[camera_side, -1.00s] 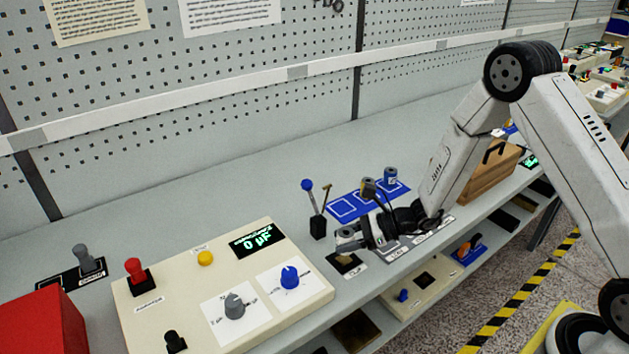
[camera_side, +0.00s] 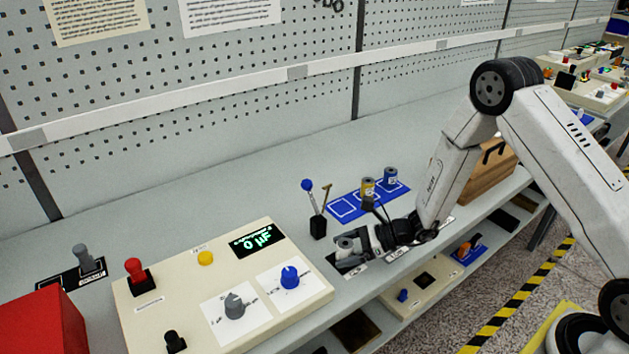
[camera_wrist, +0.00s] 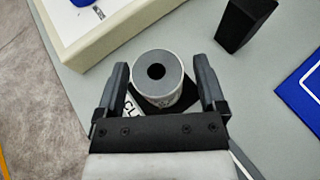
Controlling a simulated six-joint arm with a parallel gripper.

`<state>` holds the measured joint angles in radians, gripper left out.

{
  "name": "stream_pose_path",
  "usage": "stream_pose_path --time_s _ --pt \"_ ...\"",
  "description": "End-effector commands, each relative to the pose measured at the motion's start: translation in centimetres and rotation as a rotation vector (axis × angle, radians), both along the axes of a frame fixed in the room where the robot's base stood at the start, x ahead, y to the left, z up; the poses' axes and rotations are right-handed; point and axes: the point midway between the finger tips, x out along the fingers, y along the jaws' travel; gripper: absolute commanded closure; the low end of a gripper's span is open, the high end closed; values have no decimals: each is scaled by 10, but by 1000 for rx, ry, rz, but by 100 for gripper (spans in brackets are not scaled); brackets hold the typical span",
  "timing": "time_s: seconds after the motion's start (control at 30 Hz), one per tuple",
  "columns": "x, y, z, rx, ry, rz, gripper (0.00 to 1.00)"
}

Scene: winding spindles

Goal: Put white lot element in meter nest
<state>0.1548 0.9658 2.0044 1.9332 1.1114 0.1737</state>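The white lot element (camera_wrist: 165,91) is a short white cylinder with a grey top and a dark centre hole. It stands on a black pad beside a white label reading "CL", the rest of which is hidden. In the side view the white element (camera_side: 345,248) is just left of my gripper (camera_side: 366,244). In the wrist view my gripper (camera_wrist: 162,88) is open, with one finger on each side of the element and a visible gap at both sides. I cannot tell which part is the meter nest; the cream meter panel (camera_side: 205,270) displays 0 µF.
A blue mat (camera_side: 343,208) behind carries a yellow-banded cylinder (camera_side: 368,188) and a blue-banded one (camera_side: 390,178). A black block with a blue-knobbed lever (camera_side: 307,186) stands behind the element. A wooden box (camera_side: 488,172) is at right.

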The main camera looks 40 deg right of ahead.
Motion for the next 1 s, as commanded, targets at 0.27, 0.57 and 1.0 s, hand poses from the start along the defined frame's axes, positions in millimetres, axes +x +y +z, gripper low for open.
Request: stream_pose_path --time_s 0.27,0.57,1.0 --pt "0 0 1 0 0 0 11" --pt "-6 -10 8 0 0 -2 11" --pt "-39 -60 33 0 -1 -4 11"
